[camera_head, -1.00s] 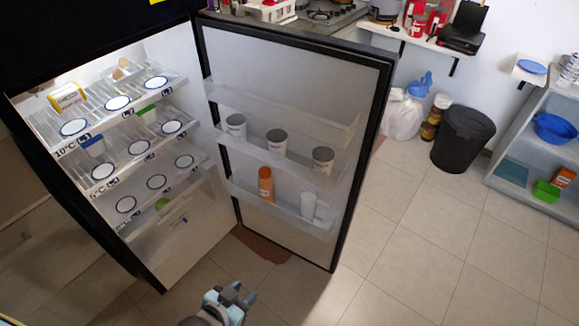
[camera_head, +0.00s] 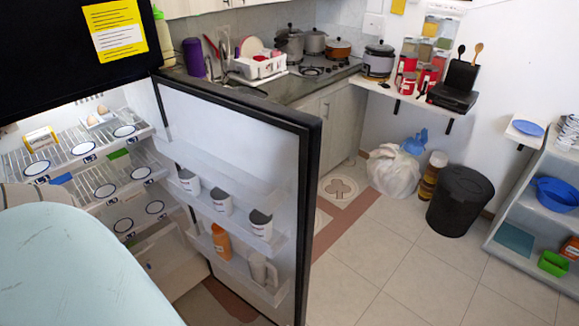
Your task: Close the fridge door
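The fridge door (camera_head: 228,123) stands wide open to the right of the lit fridge interior (camera_head: 85,165), with its inner face and black edge showing. Its shelves hold several white cups, an orange bottle (camera_head: 222,242) and a clear pitcher (camera_head: 263,270). A large pale-blue part of my own arm fills the lower left corner and hides the lower left of the fridge. Neither gripper's fingers can be seen in this view.
A counter with a dish rack (camera_head: 258,67) and stove stands behind the door. A white bag (camera_head: 393,172) and black bin (camera_head: 460,200) stand by the wall. A shelf unit (camera_head: 540,215) is at the right. The floor (camera_head: 400,265) right of the door is clear.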

